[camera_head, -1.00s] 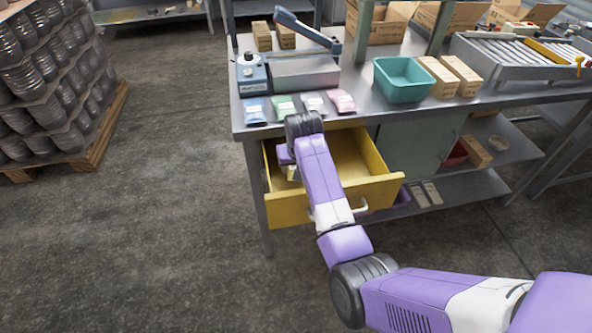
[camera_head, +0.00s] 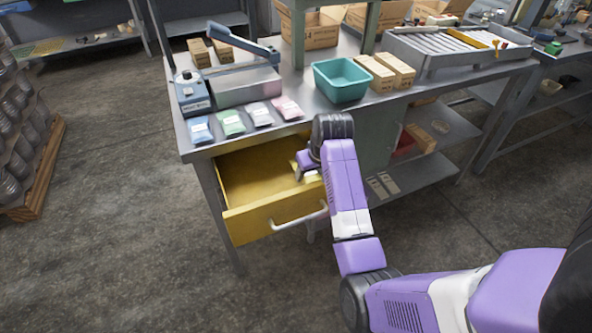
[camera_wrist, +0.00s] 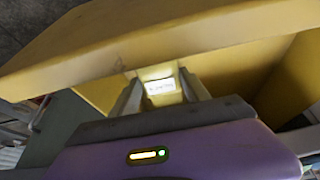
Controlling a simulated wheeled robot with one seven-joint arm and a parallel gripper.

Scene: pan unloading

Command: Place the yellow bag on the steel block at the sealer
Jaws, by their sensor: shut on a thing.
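My gripper (camera_wrist: 160,92) is shut on the yellow bag (camera_wrist: 157,73), whose white label shows between the two fingers in the wrist view. In the head view my gripper (camera_head: 304,168) is at the right side of the open yellow drawer, largely hidden by my arm. Whether the bag touches the drawer is unclear. The blue sealer (camera_head: 192,92) stands on the bench with its long arm raised. The grey steel block (camera_head: 247,88) lies beside it, below that arm, with its top bare.
Blue (camera_head: 200,130), green (camera_head: 231,123), white-grey (camera_head: 260,114) and pink (camera_head: 287,107) bags lie along the bench's front edge. A teal bin (camera_head: 341,80) and cartons (camera_head: 392,69) stand to the right. The yellow drawer (camera_head: 268,219) juts out below the bench.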

